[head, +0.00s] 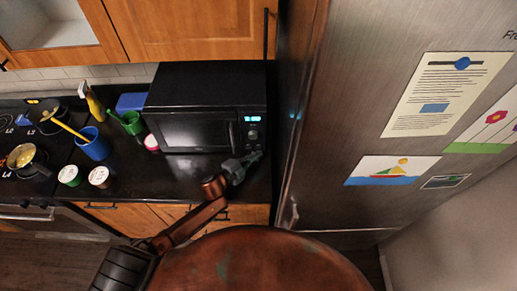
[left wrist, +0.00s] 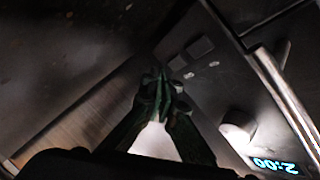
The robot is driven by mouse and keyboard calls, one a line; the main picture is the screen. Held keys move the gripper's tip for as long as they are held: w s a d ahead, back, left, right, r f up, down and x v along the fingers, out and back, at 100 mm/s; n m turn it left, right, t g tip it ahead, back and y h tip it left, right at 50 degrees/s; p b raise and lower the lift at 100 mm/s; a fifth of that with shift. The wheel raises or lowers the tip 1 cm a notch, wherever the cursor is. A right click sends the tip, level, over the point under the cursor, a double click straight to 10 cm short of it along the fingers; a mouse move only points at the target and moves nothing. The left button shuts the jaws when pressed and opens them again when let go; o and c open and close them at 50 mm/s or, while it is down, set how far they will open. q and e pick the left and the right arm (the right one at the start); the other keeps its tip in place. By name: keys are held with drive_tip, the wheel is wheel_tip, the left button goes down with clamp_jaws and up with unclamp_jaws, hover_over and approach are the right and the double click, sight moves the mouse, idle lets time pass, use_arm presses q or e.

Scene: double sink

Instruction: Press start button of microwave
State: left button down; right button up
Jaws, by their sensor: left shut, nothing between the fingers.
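The black microwave (head: 196,133) stands on the counter beside the fridge, its door shut. Its control panel (head: 253,132) is on the right of its front, with a lit blue display. In the left wrist view the display (left wrist: 275,165) reads 2:00, seen upside down, near a round knob (left wrist: 238,128). Two square buttons (left wrist: 200,47) (left wrist: 177,62) sit lower on the panel. My left gripper (head: 252,158) is shut and empty, in front of the panel's lower end. Its fingertips (left wrist: 163,82) appear close to the buttons; I cannot tell whether they touch. My right gripper is out of view.
The microwave's door handle (left wrist: 285,98) runs beside the panel. The fridge (head: 350,110) stands close on the right. A blue cup (head: 93,145), a green cup (head: 132,123) and two lidded jars (head: 69,175) (head: 99,177) stand left on the counter (head: 180,183). Cabinets (head: 195,30) hang above.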

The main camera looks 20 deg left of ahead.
use_arm(q)
drive_tip(key=shift+w, duration=0.2)
drive_tip(key=shift+w+a, duration=0.15)
drive_tip(key=shift+w, duration=0.1)
